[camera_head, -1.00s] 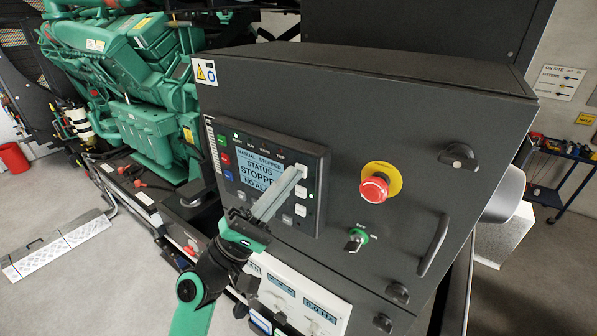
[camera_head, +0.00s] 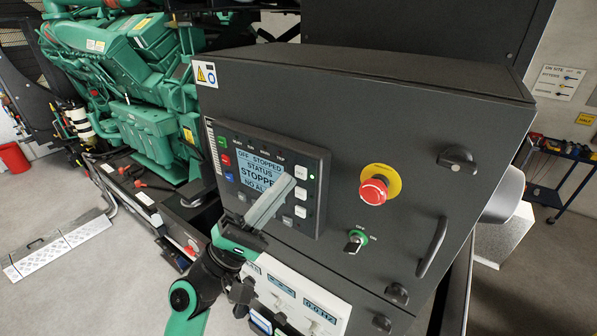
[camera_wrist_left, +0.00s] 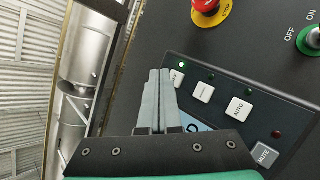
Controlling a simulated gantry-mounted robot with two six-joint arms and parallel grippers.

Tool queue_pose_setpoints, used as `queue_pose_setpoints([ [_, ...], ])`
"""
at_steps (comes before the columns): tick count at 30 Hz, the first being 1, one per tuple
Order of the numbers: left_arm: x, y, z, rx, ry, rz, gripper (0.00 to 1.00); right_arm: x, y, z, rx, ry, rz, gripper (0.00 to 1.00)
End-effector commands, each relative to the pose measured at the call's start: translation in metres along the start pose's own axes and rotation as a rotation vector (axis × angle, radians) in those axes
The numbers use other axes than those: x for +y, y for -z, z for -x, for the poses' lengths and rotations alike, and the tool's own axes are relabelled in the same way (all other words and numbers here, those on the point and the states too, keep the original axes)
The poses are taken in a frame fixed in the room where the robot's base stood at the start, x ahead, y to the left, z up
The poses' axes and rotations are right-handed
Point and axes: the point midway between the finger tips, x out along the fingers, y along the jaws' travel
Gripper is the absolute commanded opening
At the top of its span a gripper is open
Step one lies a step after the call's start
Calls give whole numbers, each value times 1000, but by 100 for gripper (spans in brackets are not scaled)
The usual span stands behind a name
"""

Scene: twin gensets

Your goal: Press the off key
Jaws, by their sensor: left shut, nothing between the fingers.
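The off key (camera_wrist_left: 179,80) is a white square key at the end of the key row, partly hidden by my fingers in the wrist view. A green lamp (camera_wrist_left: 180,65) glows beside it. In the head view the key (camera_head: 301,172) is the uppermost white key on the controller's right side. My left gripper (camera_head: 287,182) is shut and empty, its fingertips just left of and below the key in this view. In the wrist view the gripper (camera_wrist_left: 159,75) overlaps the key's edge; contact cannot be told. The display (camera_head: 259,175) reads "OFF STOPPED". My right gripper is out of view.
Nearby are the manual key (camera_wrist_left: 203,92), auto key (camera_wrist_left: 239,109) and mute key (camera_wrist_left: 264,154). Meters (camera_head: 290,293) sit below.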

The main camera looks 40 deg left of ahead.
Motion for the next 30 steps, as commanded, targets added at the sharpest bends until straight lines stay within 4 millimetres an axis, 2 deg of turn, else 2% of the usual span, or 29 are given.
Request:
queue_pose_setpoints([
  [4, 4, -4, 5, 1, 1, 0, 0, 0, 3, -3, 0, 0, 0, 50],
  [18, 30, -29, 40, 2, 1, -1, 0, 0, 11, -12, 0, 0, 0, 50],
  [30, 30, -30, 42, 0, 0, 0, 0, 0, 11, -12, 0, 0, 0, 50],
])
